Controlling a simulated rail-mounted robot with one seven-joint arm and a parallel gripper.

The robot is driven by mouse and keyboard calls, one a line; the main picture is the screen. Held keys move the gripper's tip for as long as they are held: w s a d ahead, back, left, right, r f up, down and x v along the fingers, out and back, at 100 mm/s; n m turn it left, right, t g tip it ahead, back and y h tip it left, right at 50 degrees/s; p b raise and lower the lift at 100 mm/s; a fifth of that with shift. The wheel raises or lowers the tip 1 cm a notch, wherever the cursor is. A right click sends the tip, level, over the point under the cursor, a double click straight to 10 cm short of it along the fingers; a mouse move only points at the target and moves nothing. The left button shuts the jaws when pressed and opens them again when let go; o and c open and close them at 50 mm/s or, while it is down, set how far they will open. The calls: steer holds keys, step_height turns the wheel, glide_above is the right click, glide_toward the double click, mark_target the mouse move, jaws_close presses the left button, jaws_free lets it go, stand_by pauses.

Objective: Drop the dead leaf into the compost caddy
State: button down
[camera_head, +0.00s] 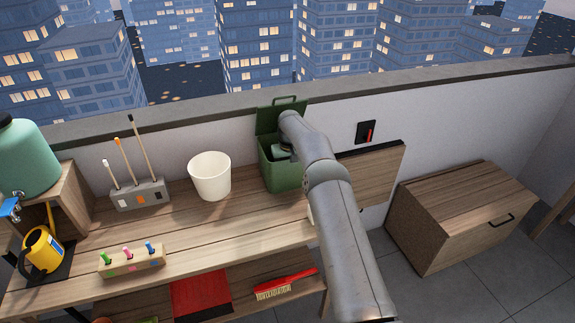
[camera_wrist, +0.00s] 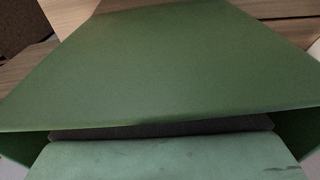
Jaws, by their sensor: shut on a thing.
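The green compost caddy (camera_head: 283,178) stands upright at the back right of the wooden bench, against the wall. Its lid (camera_head: 270,117) is raised at the back. My arm reaches over the bench from the front right, and my gripper (camera_head: 281,151) is down at the caddy's open mouth. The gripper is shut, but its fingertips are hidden. The dead leaf cannot be made out in either view. In the wrist view a green wall of the caddy (camera_wrist: 160,70) fills most of the picture, with a pale green surface close below it.
A white pot (camera_head: 209,177) stands left of the caddy. A holder with upright tools (camera_head: 140,193), a block with coloured pegs (camera_head: 131,260) and a yellow watering can (camera_head: 42,252) are further left. A red brush (camera_head: 287,283) lies on the lower shelf. A wooden cabinet (camera_head: 455,220) stands right.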

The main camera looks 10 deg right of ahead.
steer(key=shift+f, duration=0.1)
steer(key=c, duration=1.3)
jaws_free()
steer(key=s+a+r+b, duration=0.1)
steer(key=s+r, duration=0.4)
steer(key=r, duration=0.5)
steer(key=s+a+r+b, duration=0.1)
steer(key=s+r, duration=0.3)
steer(key=r, duration=0.6)
steer(key=s+r, duration=0.4)
steer(key=s, duration=1.1)
steer(key=shift+m+g, duration=0.4)
steer(key=shift+m, duration=0.3)
steer(key=s+f, duration=0.2)
steer(key=s, duration=0.8)
steer(key=s+d+f, duration=0.1)
steer(key=s+f, duration=0.1)
steer(key=s, duration=0.8)
steer(key=s+f, duration=0.2)
steer(key=s, duration=0.7)
steer(key=shift+s+d+f, duration=0.25)
steer(key=shift+s+d, duration=0.15)
